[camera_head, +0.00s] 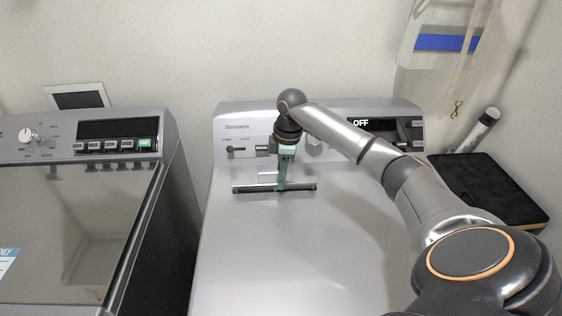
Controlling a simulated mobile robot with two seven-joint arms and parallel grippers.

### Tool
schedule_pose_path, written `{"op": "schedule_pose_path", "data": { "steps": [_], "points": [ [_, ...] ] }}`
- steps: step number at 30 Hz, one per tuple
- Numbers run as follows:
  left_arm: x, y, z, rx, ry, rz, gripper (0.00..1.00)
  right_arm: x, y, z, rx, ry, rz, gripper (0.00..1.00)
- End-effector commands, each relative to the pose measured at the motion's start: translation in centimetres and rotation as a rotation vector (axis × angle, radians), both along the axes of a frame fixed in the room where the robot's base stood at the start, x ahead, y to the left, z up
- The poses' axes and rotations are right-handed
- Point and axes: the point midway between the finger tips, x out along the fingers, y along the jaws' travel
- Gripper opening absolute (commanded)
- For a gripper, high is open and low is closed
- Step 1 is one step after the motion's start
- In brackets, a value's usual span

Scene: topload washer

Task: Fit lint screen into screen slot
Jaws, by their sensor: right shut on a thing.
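My right gripper (282,184) points down over the top of the dryer (290,240) and is shut on the lint screen (267,178). The screen shows as a narrow pale-grey piece, partly hidden behind the gripper fingers. The screen slot (240,189) is a long dark strip in the dryer's top, just in front of the control panel. The screen is at the slot, along its middle part. I cannot tell how deep it sits in the slot. My left gripper is out of view.
The dryer's control panel (240,142) rises close behind the slot, with a display reading OFF (362,123). A washer (85,220) with a glass lid stands at left, beyond a dark gap. A dark board (490,185) lies at right. The dryer top's front is clear.

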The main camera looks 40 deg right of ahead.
Motion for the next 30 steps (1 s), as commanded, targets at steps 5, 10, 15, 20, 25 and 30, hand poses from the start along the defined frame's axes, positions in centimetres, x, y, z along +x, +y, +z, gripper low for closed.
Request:
{"op": "schedule_pose_path", "data": {
  "steps": [5, 10, 15, 20, 25, 30],
  "points": [
    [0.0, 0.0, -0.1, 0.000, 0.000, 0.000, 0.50, 0.0, 0.0, -0.5, 0.000, 0.000, 0.000, 0.00],
    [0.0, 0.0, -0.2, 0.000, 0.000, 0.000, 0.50, 0.0, 0.0, -0.9, 0.001, -0.001, 0.000, 0.00],
    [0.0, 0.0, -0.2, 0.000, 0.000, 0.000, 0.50, 0.0, 0.0, -1.3, 0.000, 0.000, 0.000, 0.00],
    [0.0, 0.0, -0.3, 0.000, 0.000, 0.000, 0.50, 0.0, 0.0, -1.7, 0.000, 0.000, 0.000, 0.00],
    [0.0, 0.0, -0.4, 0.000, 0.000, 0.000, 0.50, 0.0, 0.0, -2.2, 0.000, 0.000, 0.000, 0.00],
    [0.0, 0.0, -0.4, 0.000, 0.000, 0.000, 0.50, 0.0, 0.0, -2.2, 0.000, 0.001, 0.000, 0.46]
  ]
}}
